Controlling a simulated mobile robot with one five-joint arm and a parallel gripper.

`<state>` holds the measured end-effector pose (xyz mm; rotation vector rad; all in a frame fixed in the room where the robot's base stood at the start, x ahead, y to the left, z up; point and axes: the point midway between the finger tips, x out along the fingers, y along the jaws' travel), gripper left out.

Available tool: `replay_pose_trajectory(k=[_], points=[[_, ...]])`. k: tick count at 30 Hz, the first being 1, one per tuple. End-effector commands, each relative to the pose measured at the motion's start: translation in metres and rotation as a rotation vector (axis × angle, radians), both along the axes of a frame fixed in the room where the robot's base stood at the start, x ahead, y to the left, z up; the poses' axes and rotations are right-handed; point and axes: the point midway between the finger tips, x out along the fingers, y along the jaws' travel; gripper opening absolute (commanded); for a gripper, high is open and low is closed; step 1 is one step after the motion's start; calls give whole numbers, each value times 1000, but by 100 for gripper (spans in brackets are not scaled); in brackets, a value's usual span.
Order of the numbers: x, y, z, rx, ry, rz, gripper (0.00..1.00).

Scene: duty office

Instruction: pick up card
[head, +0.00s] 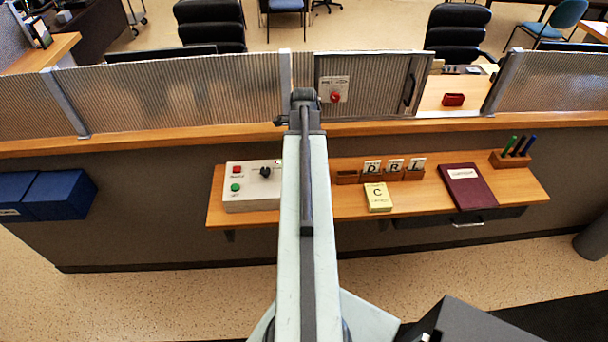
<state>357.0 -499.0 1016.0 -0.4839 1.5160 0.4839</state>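A pale yellow card-like block marked "C" (378,197) lies on the wooden shelf, at the front edge of a small wooden rack (346,178). Three white cards stand in the rack: one marked "D" (372,167), one marked "R" (395,165) and one that looks like "L" (417,164). My arm stretches up the middle of the head view, left of the cards, and ends in a dark joint over the counter. My gripper's fingers do not show, so I cannot see whether it is open or holds anything.
A control box (252,204) with red and green buttons sits at the shelf's left. A maroon book (467,186) and a pen holder (512,160) are at the right. A ribbed glass screen (200,95) tops the counter, with an opening near a red object (453,100).

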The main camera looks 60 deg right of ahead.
Motion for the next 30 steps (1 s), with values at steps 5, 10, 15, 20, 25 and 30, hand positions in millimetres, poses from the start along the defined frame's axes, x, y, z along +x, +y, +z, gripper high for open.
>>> replay_pose_trajectory(k=[5,10,15,20,25,30], points=[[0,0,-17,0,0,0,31],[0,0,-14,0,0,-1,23],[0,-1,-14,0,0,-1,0],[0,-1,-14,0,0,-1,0],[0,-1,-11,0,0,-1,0],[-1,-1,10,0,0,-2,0]])
